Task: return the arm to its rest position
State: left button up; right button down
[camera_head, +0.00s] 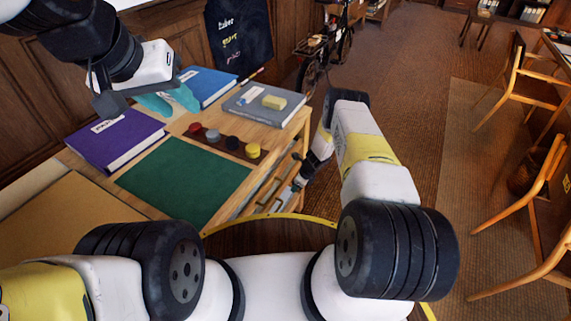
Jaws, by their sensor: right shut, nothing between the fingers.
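My left arm comes in at the upper left, and its gripper (108,103) hangs over the desk near the purple binder (118,137). Whether its fingers are open or shut does not show. My right arm (362,150) reaches forward and bends back down toward the desk's right side. My right gripper (285,198) is shut and empty, low beside the drawer fronts (268,190). I cannot tell whether it touches them.
Chairs (530,90) stand right; open floor (425,120) lies between.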

notch_tip(320, 180, up, 30)
jog(key=w+d+n+t, duration=0.1)
jog(key=d+n, duration=0.1)
jog(key=n, duration=0.4)
jog(key=s+a+r+n, duration=0.1)
jog(key=s+r+n, duration=0.2)
jog(key=r, duration=0.7)
jog(key=s+a+r+n, duration=0.1)
jog(key=s+r+n, duration=0.2)
jog(key=r, duration=0.6)
jog(key=s+r+n+t, duration=0.2)
jog(key=s+r+n, duration=0.4)
jog(key=s+r, duration=0.65)
jog(key=s+d+r+n, duration=0.1)
jog(key=s+r+n, duration=0.1)
jog(key=s, duration=0.6)
jog(key=s+d+r+n+h, duration=0.1)
jog(key=s+r+n, duration=0.2)
jog(key=s, duration=0.6)
jog(key=shift+s+d+n+t, duration=0.2)
jog(key=shift+n+t, duration=0.2)
jog(key=shift+n, duration=0.8)
